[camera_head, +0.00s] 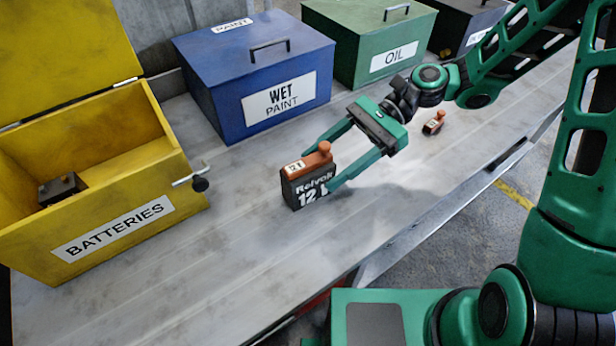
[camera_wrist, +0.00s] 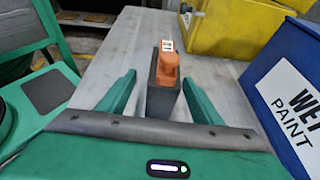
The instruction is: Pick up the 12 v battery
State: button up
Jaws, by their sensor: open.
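The 12 V battery (camera_head: 308,186) is a dark block with an orange top, a knob and white "Relvolt 12" lettering. It stands upright on the grey metal table, and in the wrist view the battery (camera_wrist: 163,88) sits between my fingers. My gripper (camera_head: 322,164) is open, with one green finger on each side of the battery. In the wrist view my gripper (camera_wrist: 160,92) shows gaps beside the battery's orange top. Whether either finger touches the battery lower down cannot be told.
An open yellow "BATTERIES" box (camera_head: 120,215) with a dark item (camera_head: 62,188) inside stands left. Closed blue "WET PAINT" (camera_head: 225,90) and green "OIL" (camera_head: 350,58) boxes line the back. A small orange-topped object (camera_head: 433,123) lies behind my gripper. The table's front is clear.

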aim_at(286, 194)
jog(key=x, duration=0.4)
jog(key=shift+w+a+f, duration=0.1)
jog(key=shift+a+f, duration=0.3)
jog(key=shift+c, duration=0.6)
grip_shut()
